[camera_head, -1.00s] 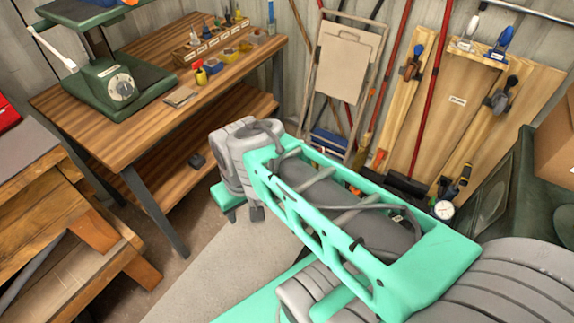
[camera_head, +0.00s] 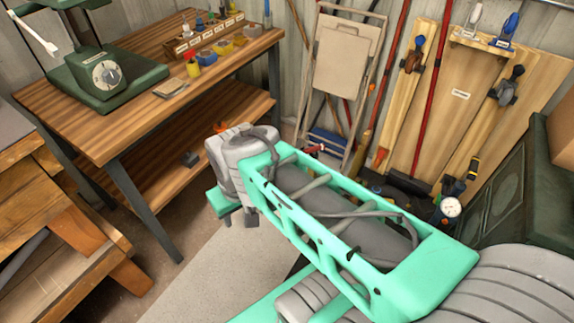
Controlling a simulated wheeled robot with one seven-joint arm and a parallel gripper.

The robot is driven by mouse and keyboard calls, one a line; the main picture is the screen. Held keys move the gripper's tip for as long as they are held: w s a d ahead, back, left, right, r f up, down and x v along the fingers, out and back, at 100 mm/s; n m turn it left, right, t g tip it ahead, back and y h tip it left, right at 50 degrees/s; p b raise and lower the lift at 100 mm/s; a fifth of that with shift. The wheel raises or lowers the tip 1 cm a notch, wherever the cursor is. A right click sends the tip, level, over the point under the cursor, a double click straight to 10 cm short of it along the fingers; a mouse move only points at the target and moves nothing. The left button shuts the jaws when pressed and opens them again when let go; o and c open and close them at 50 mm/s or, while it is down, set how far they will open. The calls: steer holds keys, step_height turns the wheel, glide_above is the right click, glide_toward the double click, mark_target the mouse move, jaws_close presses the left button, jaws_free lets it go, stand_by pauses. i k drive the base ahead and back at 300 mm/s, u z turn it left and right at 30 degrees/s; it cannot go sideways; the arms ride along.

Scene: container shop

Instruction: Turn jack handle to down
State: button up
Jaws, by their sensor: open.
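No part can be named for certain as the jack or its handle. A small red lever-like thing (camera_head: 314,149) shows just behind my arm, near the folded frame at the wall; what it belongs to is hidden. An orange-red shape (camera_head: 222,128) peeks out behind the grey far end of my arm, mostly covered. On the workbench stands a green machine (camera_head: 112,80) with a round dial and a white-tipped lever (camera_head: 40,36) slanting out to its left. My teal and grey arm reaches from the lower right to the middle.
The wooden workbench (camera_head: 95,130) fills the upper left, with small coloured pots on top. Wooden steps (camera_head: 60,240) stand at lower left. Boards (camera_head: 455,100) with clamps lean on the wall, a gauge (camera_head: 451,207) below them. A green cabinet (camera_head: 510,180) stands right. Grey floor (camera_head: 200,270) is clear.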

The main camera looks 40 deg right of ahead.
mark_target(313, 149)
steer(key=z, duration=1.25)
steer(key=k, duration=0.65)
steer(key=u, duration=0.35)
steer(key=i, duration=1.95)
steer(key=z, duration=0.75)
